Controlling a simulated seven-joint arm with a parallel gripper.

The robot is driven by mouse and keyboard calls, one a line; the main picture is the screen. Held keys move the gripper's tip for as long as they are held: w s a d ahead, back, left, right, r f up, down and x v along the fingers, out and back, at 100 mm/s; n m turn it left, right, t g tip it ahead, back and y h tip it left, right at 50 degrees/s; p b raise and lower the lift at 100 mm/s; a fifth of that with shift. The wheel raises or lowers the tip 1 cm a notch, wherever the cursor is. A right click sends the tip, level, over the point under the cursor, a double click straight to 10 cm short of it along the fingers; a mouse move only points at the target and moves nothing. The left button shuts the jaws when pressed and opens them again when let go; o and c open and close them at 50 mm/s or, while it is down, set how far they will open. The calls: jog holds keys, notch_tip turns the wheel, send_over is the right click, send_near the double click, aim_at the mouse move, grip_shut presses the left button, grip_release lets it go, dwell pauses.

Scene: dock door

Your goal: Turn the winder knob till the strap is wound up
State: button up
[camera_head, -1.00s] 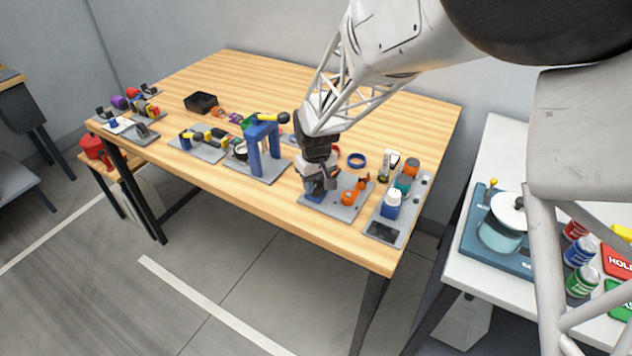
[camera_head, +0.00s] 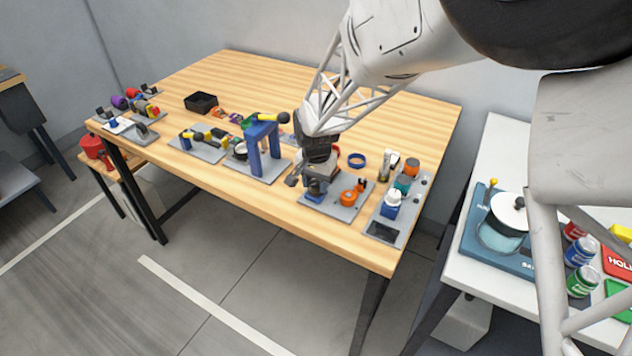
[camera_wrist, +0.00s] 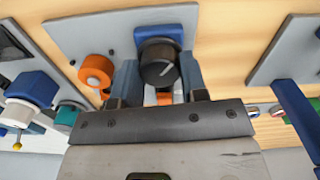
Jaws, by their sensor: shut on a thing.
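The winder knob (camera_wrist: 158,66) is round and black with a white line, in front of a blue housing (camera_wrist: 160,32) on a grey plate (camera_wrist: 75,35). My gripper (camera_wrist: 160,74) has one finger on each side of the knob and is shut on it.
A blue frame (camera_head: 256,155) with a yellow-and-black handle stands on the left. A blue ring (camera_head: 357,160) lies behind. The table's front edge is near; its back middle is clear.

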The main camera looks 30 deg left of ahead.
aim_at(316, 183)
jog(key=m, duration=0.4)
jog(key=shift+m, duration=0.4)
jog(key=o, duration=0.9)
jog(key=shift+o, duration=0.2)
jog(key=shift+r, duration=0.1)
jog(key=shift+r, duration=3.85)
